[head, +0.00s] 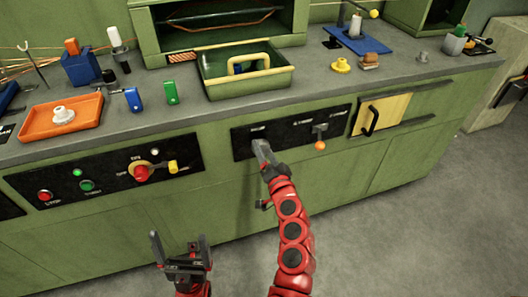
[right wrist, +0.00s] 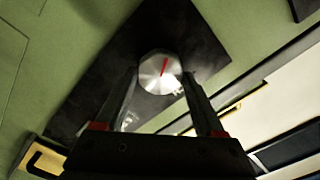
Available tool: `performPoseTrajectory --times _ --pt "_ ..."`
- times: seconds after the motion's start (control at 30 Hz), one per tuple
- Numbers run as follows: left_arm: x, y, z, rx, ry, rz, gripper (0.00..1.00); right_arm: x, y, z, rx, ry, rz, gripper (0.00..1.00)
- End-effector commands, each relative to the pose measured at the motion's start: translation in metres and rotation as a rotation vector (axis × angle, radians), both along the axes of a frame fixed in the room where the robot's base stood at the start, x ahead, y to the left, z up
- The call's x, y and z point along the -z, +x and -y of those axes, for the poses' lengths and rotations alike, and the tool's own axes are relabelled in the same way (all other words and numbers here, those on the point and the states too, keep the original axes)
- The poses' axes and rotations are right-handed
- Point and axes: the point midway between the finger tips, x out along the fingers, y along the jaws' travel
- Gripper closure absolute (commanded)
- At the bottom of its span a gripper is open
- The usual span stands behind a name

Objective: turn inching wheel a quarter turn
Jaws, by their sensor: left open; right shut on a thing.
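The inching wheel (right wrist: 160,73) is a round silver knob with a red line across its face, on a dark panel in the right wrist view. The red line leans slightly right of upright in that view. My right gripper (head: 261,149) reaches the black panel (head: 241,146) on the cabinet front, with a finger on each side of the wheel. It is shut on the wheel, which it mostly hides in the head view. My left gripper (head: 179,246) is open and empty, low in front of the cabinet and away from the panel.
A lever with an orange knob (head: 320,145) is right of my right gripper on the same panel. A yellow door with a black handle (head: 370,121) is further right. A second panel with a red knob (head: 141,173) is left. Open floor lies at lower right.

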Motion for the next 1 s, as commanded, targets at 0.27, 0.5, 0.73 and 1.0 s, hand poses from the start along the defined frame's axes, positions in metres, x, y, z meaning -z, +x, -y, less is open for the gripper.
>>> performPoseTrajectory --times 0.27,0.5,0.73,1.0 --pt "-0.0004 0.0000 0.0000 0.000 0.000 0.000 0.00 0.0031 -0.0001 0.0002 -0.001 0.244 -0.084 0.85" --pt "-0.0015 0.0001 0.0000 0.000 0.000 0.000 0.00 0.0033 0.0000 -0.0001 -0.003 0.418 -0.140 0.85" --pt "-0.0024 -0.0001 0.0000 0.000 0.000 0.000 0.00 0.0032 0.0002 0.0005 -0.002 0.529 -0.174 0.85" --pt "-0.0027 0.0000 0.0000 0.000 0.000 0.000 0.00 0.0036 0.0003 0.0011 0.000 0.584 -0.192 0.85"
